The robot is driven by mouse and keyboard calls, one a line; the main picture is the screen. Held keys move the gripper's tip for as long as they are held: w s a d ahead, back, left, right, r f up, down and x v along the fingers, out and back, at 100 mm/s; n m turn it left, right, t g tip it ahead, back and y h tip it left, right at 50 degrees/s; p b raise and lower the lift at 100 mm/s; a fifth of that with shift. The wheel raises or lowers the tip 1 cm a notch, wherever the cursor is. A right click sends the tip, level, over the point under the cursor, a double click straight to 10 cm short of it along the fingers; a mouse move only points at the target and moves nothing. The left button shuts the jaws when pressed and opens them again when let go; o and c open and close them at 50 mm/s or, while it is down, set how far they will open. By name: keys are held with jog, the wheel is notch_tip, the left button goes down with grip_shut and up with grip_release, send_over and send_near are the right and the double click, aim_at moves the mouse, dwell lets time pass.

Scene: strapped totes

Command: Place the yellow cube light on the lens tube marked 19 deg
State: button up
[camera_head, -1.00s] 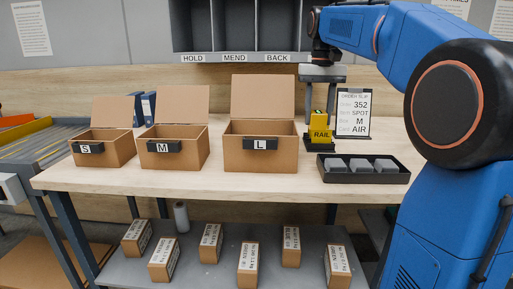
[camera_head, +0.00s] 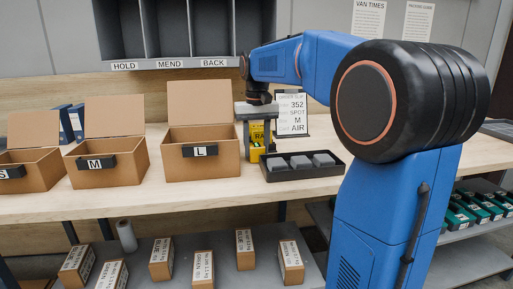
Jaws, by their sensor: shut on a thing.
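A yellow block (camera_head: 257,136) with dark lettering, partly readable as "RAIL", stands on the table behind the black tray. My gripper (camera_head: 256,127) has come down on it, with one finger at each side, and is shut on it. The block still seems to be at table height. The fingers hide part of its face and top. I see no cube light and no lens tube marked 19 deg in this view.
A black tray (camera_head: 327,171) with grey blocks lies just in front. An order slip (camera_head: 292,107) stands behind to the right. Open cardboard boxes marked L (camera_head: 226,167), M (camera_head: 134,175) and S stand to the left. Small labelled cartons (camera_head: 245,250) sit on the lower shelf.

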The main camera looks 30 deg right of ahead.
aim_at(257, 144)
jog(key=o, duration=1.3)
jog(key=shift+f, duration=0.1)
jog(key=shift+o, duration=0.5)
notch_tip(257, 144, up, 16)
jog(key=shift+r, duration=0.2)
notch_tip(257, 144, down, 17)
jog(key=shift+w+f, duration=0.1)
